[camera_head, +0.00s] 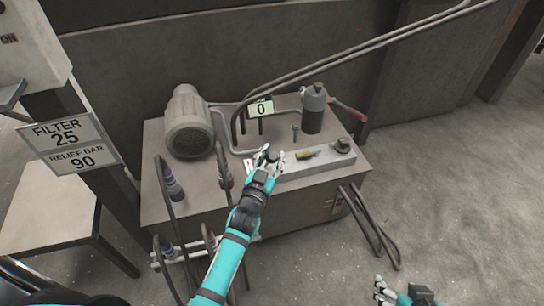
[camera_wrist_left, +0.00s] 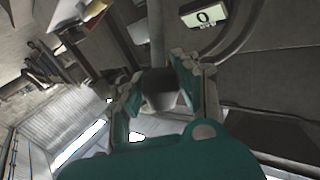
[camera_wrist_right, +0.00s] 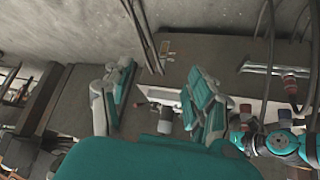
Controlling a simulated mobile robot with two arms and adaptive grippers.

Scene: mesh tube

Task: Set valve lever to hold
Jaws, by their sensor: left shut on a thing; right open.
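A pale valve block (camera_head: 318,165) lies on top of the brown tank unit. A small yellow-and-dark part (camera_head: 306,154) lies along its middle, and a black knob (camera_head: 343,145) stands at its right end. I cannot tell for sure which part is the valve lever. My left gripper (camera_head: 268,161) is at the block's left end, shut on a dark knob-like part (camera_wrist_left: 160,88) that shows between its fingers in the left wrist view. The fingers partly hide it. My right gripper (camera_head: 388,290) is open and empty, low in front of the unit, well away from the block.
A display reading 0 (camera_head: 261,109) stands behind the block. A grey motor (camera_head: 188,125) is at left, a dark cylinder (camera_head: 314,108) and a red handle (camera_head: 349,112) behind right. Hoses (camera_head: 375,225) hang at the right side. A sign (camera_head: 68,142) reads FILTER 25, RELIEF BAR 90.

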